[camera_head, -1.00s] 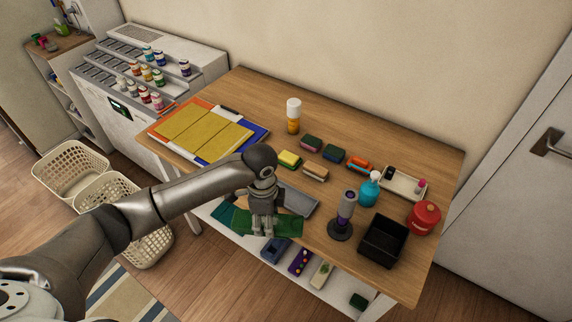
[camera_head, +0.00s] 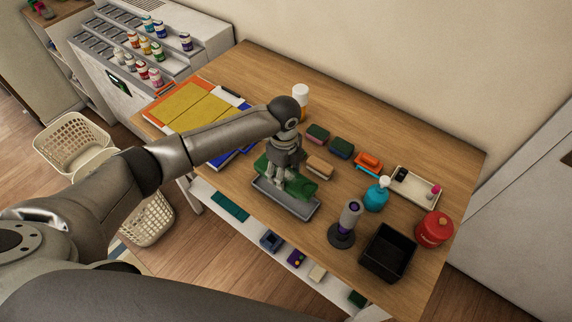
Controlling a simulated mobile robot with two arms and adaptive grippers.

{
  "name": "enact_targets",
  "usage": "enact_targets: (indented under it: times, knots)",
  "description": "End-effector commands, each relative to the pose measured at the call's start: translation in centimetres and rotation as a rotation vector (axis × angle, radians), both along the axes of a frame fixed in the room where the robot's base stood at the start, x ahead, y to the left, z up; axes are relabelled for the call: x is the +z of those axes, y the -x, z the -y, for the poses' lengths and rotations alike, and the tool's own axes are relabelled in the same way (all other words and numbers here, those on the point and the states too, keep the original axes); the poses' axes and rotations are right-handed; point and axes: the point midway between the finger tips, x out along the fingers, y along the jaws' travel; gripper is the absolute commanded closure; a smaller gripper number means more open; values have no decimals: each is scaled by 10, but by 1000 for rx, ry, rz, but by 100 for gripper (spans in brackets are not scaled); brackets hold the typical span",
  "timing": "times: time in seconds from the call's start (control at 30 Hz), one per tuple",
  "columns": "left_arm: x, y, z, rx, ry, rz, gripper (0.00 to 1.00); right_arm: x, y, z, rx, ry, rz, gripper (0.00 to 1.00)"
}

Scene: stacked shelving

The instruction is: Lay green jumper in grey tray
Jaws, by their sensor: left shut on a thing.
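The green jumper (camera_head: 300,186) is a dark green folded cloth over the grey tray (camera_head: 289,203), a shallow tray near the table's front edge. My left gripper (camera_head: 284,178) points down over the tray and is shut on the jumper. The jumper's right part spreads over the tray's middle and far side. My gripper hides some of the cloth, and I cannot tell whether it rests on the tray floor. My right gripper is not in view.
A grey-purple bottle on a dark round base (camera_head: 347,223) stands right of the tray, with a black box (camera_head: 388,252) beyond. A teal spray bottle (camera_head: 376,194) and red canister (camera_head: 434,229) stand farther right.

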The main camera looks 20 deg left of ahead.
Motion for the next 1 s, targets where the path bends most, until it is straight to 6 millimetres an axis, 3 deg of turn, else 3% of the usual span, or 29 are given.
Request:
enact_targets:
  times: [0.1, 0.2, 0.3, 0.57, 1.0]
  knots:
    - [-14, 0, 0, 1, 0, 1, 71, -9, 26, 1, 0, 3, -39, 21]
    - [-28, 0, 0, 0, 0, 2, 71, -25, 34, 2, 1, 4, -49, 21]
    - [-38, 0, 0, 1, -1, 1, 71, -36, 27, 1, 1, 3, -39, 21]
    - [-57, -1, 0, 2, 0, 1, 71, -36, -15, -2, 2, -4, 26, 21]
    - [-59, -1, 0, 1, 0, 1, 71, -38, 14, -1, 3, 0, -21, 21]
